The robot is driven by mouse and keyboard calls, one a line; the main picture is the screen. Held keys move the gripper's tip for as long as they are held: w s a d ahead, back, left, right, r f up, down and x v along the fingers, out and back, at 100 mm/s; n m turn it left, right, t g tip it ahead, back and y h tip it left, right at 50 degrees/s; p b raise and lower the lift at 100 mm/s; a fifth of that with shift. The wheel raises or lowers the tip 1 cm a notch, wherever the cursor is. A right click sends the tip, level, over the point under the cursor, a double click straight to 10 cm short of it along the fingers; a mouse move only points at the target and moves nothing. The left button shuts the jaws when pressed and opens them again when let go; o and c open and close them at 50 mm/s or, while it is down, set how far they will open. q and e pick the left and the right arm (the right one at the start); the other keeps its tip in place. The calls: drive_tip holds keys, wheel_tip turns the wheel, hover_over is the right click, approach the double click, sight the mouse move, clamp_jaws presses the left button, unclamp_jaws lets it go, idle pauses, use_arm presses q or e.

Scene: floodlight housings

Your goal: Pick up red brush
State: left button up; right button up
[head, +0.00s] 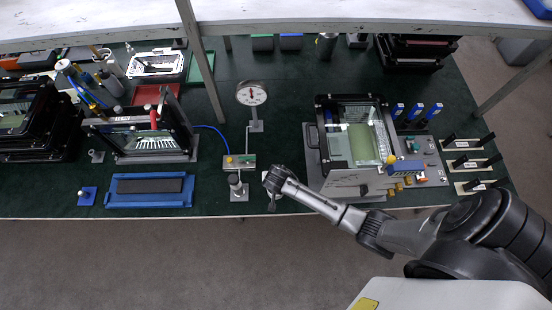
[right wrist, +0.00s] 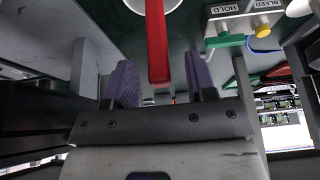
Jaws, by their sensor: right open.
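The red brush shows in the right wrist view as a long red handle (right wrist: 157,45), its near end between the two fingers and its far end running up to a round white rim at the top edge. Its bristles are not visible. My right gripper (right wrist: 162,88) is open, with a gap between each finger and the handle. In the head view my right gripper (head: 271,197) is at the table's front edge, just right of the small post; I cannot make out the brush there. My left gripper is not in view.
The hold/bleed panel (head: 240,162) and a dial gauge (head: 251,93) stand just beyond the gripper. An open housing in a fixture (head: 316,160) is to the right. A blue tray (head: 120,201) and another housing (head: 123,156) are to the left. A shelf post (head: 202,65) rises behind.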

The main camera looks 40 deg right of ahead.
drive_tip(key=shift+x, duration=1.2)
drive_tip(key=shift+c, duration=0.5)
clamp_jaws()
